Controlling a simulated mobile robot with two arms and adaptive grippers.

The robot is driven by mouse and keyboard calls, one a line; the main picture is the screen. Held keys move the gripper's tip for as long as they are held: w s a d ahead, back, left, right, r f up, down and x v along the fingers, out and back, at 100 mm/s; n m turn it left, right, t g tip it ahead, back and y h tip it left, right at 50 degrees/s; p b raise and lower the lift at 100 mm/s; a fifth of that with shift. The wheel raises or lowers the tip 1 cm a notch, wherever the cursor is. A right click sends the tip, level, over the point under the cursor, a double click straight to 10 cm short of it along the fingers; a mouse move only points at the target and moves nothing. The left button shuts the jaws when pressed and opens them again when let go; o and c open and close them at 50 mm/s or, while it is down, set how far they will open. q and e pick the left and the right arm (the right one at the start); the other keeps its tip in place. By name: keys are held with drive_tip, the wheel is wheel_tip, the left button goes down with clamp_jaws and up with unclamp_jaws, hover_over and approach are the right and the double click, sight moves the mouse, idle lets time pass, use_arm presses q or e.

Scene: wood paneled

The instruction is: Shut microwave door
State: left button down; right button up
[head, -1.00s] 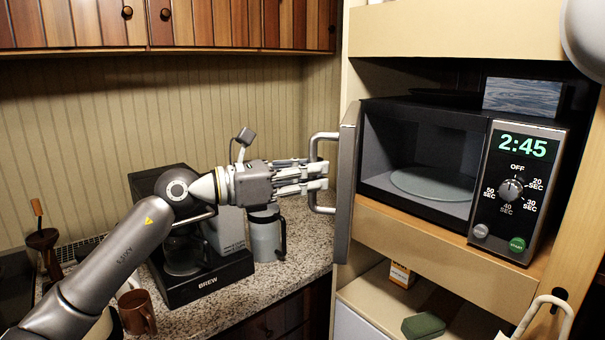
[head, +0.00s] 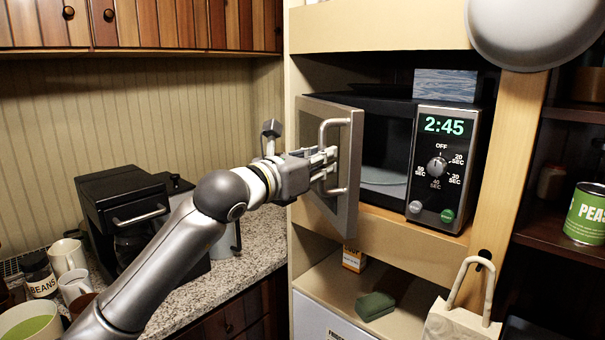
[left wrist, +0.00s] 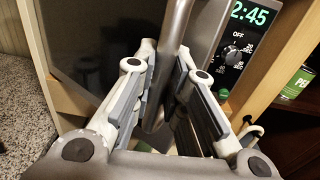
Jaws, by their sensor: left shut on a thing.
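The microwave (head: 437,165) sits in a wooden cabinet shelf, its display reading 2:45. Its door (head: 313,125) is hinged on the left and stands partly open, with the dark cavity and glass plate (head: 383,176) showing to its right. My left gripper (head: 328,170) is at the door's handle (head: 342,122), with its fingers closed around the bar. In the left wrist view the handle (left wrist: 176,25) runs between the two fingers (left wrist: 165,95), with the door panel (left wrist: 85,40) to the left. My right gripper is not in view.
A coffee maker (head: 125,205), mugs and jars stand on the granite counter (head: 205,290) at left. A green box (head: 375,305) lies on the shelf below. A pale bag (head: 460,318) is at lower right. A can of peas (head: 587,213) stands on the right shelf.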

sight(354, 161)
use_arm(q)
drive_tip(key=w+d+n+y+b, duration=0.1)
drive_tip(key=d+b, duration=0.1)
drive_tip(key=b, duration=0.1)
drive_tip(key=d+t+y+b, duration=0.1)
drive_tip(key=d+b, duration=0.1)
drive_tip(key=b, duration=0.1)
drive_tip(key=w+d+n+t+y+b, duration=0.1)
drive_tip(key=d+b, duration=0.2)
drive_tip(key=shift+w+d+n, duration=0.1)
drive_tip(key=shift+w+n, duration=0.2)
drive_tip(key=shift+w, duration=0.05)
drive_tip(key=shift+w+d+r+n+t+y+b, duration=0.15)
drive_tip(key=shift+w+d+n+y+b, duration=0.2)
drive_tip(key=shift+w+d+y+b, duration=0.6)
drive_tip(key=shift+w+d+f+n+t+y+b, duration=0.1)
drive_tip(key=shift+w+d+n+t+y+b, duration=0.15)
drive_tip(key=shift+d+b, duration=0.8)
drive_tip(key=shift+w+d+r+n+t+y+b, duration=0.1)
drive_tip(key=shift+w+d+n+y+b, duration=0.45)
drive_tip(key=shift+b, duration=1.05)
drive_tip(key=shift+a, duration=0.15)
drive_tip(key=c, duration=1.5)
unclamp_jaws()
drive_tip(key=shift+a, duration=0.1)
drive_tip(key=shift+o, duration=0.2)
drive_tip(key=shift+s, duration=0.25)
drive_tip(key=v, duration=1.1)
drive_tip(key=shift+s, duration=0.3)
